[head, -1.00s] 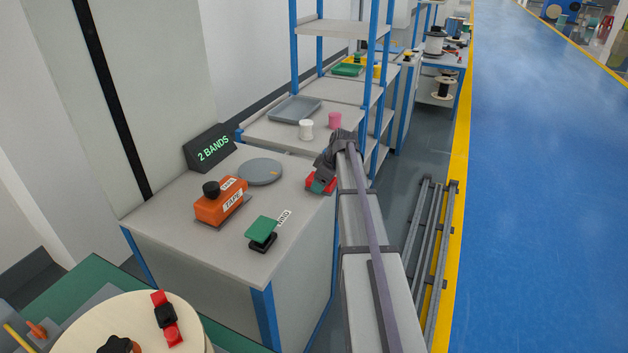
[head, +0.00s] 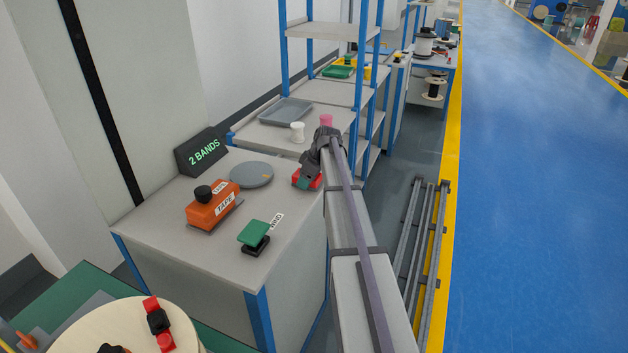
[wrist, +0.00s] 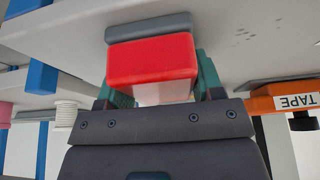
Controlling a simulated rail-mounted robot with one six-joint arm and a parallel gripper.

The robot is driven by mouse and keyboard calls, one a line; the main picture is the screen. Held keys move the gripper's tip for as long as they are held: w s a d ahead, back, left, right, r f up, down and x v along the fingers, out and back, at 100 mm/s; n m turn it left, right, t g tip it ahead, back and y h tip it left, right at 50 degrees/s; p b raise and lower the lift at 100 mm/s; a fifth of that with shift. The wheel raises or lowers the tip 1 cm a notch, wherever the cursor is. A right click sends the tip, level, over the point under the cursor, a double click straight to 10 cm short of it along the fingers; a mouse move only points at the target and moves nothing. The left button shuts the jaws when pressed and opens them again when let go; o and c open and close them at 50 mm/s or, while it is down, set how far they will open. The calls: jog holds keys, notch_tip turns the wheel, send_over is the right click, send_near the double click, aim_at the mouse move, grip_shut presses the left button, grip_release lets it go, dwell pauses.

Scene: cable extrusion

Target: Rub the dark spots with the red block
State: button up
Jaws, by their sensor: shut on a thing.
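My gripper (wrist: 153,92) is shut on the red block (wrist: 150,58), which has a grey pad (wrist: 148,27) on its far side. In the head view the red block (head: 316,184) is at the right rear edge of the grey table (head: 200,255), partly hidden by my gripper (head: 306,183). The pad is at or close above the tabletop; I cannot tell whether it touches. Small dark spots (wrist: 244,37) show on the pale surface in the wrist view, to the right of the block and apart from it. I cannot make them out in the head view.
An orange tape unit (head: 212,208) with a black knob, a grey disc (head: 251,175), a green-topped stamp (head: 254,232) and a "2 BANDS" sign (head: 203,150) stand on the table. Behind it, a shelf holds a white spool (head: 297,132), a pink spool (head: 326,120) and a grey tray (head: 286,111).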

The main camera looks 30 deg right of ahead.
aim_at(320, 177)
jog(key=shift+w+a, duration=0.65)
jog(key=shift+w, duration=0.3)
jog(key=shift+w+a, duration=0.65)
jog(key=shift+w, duration=0.25)
jog(key=shift+w+a, duration=0.65)
jog(key=shift+w, duration=0.3)
jog(key=shift+w+d+f, duration=0.1)
jog(key=shift+w+d, duration=0.4)
jog(key=shift+d, duration=0.55)
jog(key=shift+s+d, duration=0.65)
jog(key=shift+s, duration=0.25)
jog(key=shift+s+d, duration=0.65)
jog(key=shift+s, duration=0.3)
jog(key=shift+s+d, duration=0.65)
jog(key=shift+s, duration=0.25)
jog(key=shift+s+d, duration=0.4)
jog(key=shift+s, duration=0.3)
jog(key=shift+s+d, duration=0.4)
jog(key=shift+s, duration=0.3)
notch_tip(320, 177, up, 6)
jog(key=p, duration=0.5)
jog(key=shift+w+p, duration=0.1)
jog(key=shift+p, duration=0.25)
